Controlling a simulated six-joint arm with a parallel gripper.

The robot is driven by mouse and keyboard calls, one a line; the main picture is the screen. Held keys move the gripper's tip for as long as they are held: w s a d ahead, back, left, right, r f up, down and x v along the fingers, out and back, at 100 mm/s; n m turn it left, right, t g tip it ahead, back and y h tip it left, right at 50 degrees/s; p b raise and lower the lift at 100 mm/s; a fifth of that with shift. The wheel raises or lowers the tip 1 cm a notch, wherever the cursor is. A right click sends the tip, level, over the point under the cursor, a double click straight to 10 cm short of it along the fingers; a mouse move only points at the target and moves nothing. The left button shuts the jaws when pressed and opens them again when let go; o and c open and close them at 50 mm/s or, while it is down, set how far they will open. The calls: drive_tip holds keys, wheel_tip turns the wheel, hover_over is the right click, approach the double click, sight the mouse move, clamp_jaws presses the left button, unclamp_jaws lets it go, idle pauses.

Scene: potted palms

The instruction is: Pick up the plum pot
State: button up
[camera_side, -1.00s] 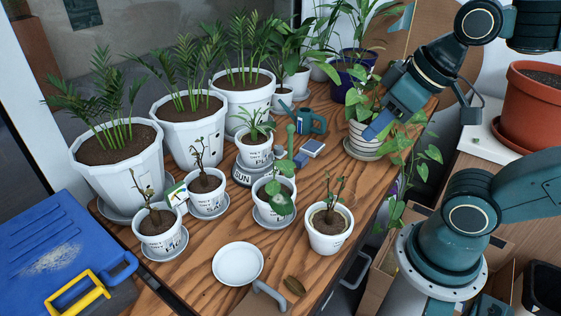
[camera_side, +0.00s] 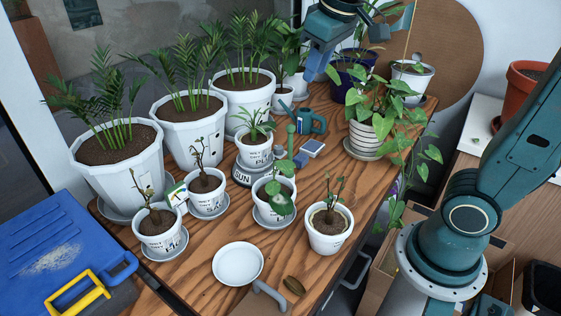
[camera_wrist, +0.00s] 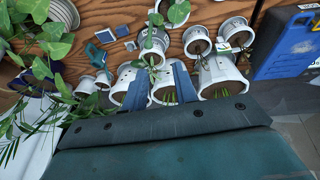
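A small white pot marked "PL…" (camera_side: 255,157), its last letters unclear, holds a spiky green plant. It stands upright on a grey base marked "SUN" (camera_side: 243,175) near the table's middle. In the wrist view it appears to be the white pot (camera_wrist: 153,44) just beyond my fingertips in the picture. My gripper (camera_side: 312,72) is at the top of the side view, above the back of the table, apart from this pot. In the wrist view its two blue fingers (camera_wrist: 160,67) are spread with nothing held between them.
Large white palm pots (camera_side: 121,168) stand behind and left. Small white pots (camera_side: 274,201) stand close in front of the marked pot. A teal watering can (camera_side: 311,121) and small blue box (camera_side: 312,147) lie right of it. A trailing plant (camera_side: 370,105) stands further right. A white saucer (camera_side: 238,263) is in front.

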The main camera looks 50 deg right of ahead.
drive_tip(key=w+d+f+g, duration=0.1)
drive_tip(key=w, duration=0.9)
drive_tip(key=g, duration=0.3)
hover_over(255, 149)
drive_tip(key=w+a, duration=0.4)
wheel_tip(255, 149, down, 15)
drive_tip(key=shift+w+f+h, duration=0.25)
drive_tip(key=shift+w+h, duration=0.05)
drive_tip(key=shift+f, duration=0.1)
wheel_tip(255, 149, down, 8)
drive_tip(key=d, duration=0.1)
drive_tip(key=shift+d+f, duration=0.15)
drive_tip(key=shift+d, duration=0.05)
drive_tip(key=f, duration=0.5)
drive_tip(key=shift+d, duration=0.4)
